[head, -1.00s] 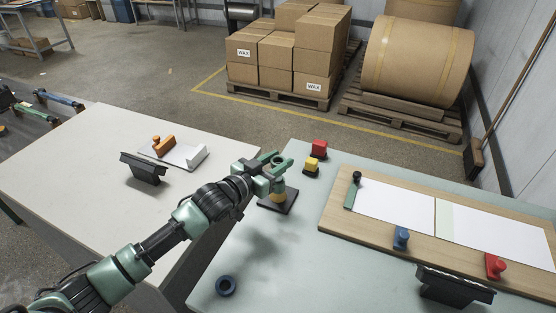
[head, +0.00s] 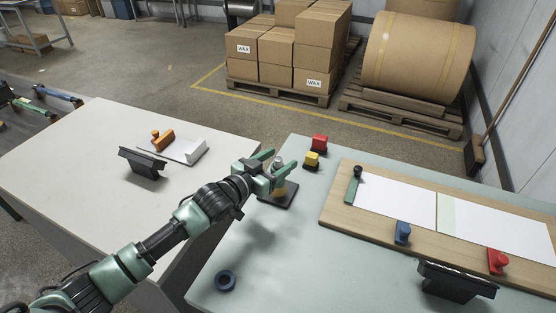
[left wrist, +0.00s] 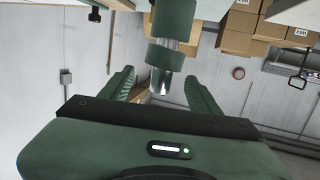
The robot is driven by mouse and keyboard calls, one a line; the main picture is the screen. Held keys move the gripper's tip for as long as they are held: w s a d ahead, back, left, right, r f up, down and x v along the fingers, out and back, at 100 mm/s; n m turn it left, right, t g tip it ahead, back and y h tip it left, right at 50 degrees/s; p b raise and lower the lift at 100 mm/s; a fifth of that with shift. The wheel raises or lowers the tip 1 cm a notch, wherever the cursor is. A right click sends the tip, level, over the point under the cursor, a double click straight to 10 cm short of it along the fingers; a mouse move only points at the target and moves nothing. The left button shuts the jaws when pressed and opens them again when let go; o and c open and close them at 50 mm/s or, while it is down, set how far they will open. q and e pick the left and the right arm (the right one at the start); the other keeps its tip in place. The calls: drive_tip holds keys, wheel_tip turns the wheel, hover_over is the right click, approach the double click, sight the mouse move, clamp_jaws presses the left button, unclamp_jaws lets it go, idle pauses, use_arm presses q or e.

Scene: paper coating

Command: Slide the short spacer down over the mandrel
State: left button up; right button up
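The mandrel's metal shaft (left wrist: 160,82) shows in the left wrist view, which is upside down. In the head view the pale mandrel tip (head: 279,163) rises between my fingers; an orange-yellow part (head: 279,192) shows low on the dark square base (head: 276,201). My left gripper (head: 273,166) is open around the upper mandrel, its fingers apart on either side in the left wrist view (left wrist: 160,92). My right gripper is not in view.
Red (head: 319,143) and yellow (head: 311,160) handled blocks stand just behind the mandrel. A wooden board (head: 345,217) with white sheets is at right. The table between ring and mandrel is clear.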

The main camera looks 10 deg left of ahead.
use_arm(q)
drive_tip(key=shift+s+a, duration=0.25)
drive_tip(key=shift+s, duration=0.2)
drive_tip(key=b+v, duration=0.1)
drive_tip(key=v, duration=0.4)
drive_tip(key=shift+s+a, duration=0.1)
drive_tip(key=shift+s, duration=0.15)
drive_tip(key=shift+s+a+r, duration=0.2)
drive_tip(key=shift+s+a, duration=0.05)
drive_tip(key=shift+s, duration=0.3)
